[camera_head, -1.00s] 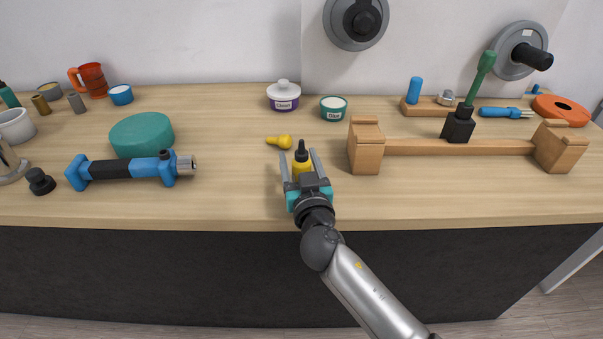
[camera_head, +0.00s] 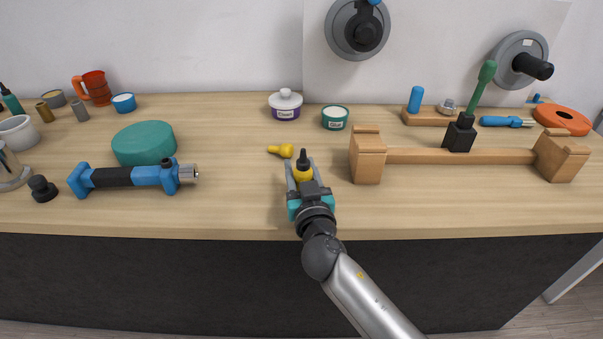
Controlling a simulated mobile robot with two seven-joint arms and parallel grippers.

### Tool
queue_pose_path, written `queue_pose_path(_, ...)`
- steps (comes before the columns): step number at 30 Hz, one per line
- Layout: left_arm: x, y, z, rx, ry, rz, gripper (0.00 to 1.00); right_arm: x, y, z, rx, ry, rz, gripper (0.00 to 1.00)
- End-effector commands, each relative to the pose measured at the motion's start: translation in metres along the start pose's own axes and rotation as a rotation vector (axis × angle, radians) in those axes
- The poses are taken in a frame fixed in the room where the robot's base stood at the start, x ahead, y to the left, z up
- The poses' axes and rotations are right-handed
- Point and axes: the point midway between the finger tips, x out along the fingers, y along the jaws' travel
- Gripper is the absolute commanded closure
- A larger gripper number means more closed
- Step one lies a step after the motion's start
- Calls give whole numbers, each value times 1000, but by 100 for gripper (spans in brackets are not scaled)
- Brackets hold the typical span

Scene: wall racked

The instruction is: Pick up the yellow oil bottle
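The yellow oil bottle (camera_head: 302,175) with a black nozzle stands upright near the front edge of the bench. My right gripper (camera_head: 303,174) comes in from the front, and its two grey fingers press on the bottle from both sides. The lower part of the bottle is hidden behind the gripper's body. I cannot tell whether the bottle is clear of the bench top. My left gripper is not in view.
A small yellow bulb-shaped piece (camera_head: 281,150) lies just behind the bottle. A wooden stand (camera_head: 367,160) is close to the right. A blue and black tool (camera_head: 125,176) lies left on the wooden bench (camera_head: 240,205). Lidded jars (camera_head: 285,105) stand behind.

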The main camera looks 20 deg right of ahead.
Motion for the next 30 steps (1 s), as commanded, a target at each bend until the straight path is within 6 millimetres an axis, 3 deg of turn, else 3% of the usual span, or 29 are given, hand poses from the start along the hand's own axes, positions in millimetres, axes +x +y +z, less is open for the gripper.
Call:
queue_pose_path(8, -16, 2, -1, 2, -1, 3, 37, 0, 0, -31, 3, 5, 0, 100)
queue_pose_path(21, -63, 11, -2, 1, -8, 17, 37, 0, 0, -148, 3, 8, -1, 100)
queue_pose_path(30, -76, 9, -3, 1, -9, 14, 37, 0, 0, -194, 1, 4, 1, 100)
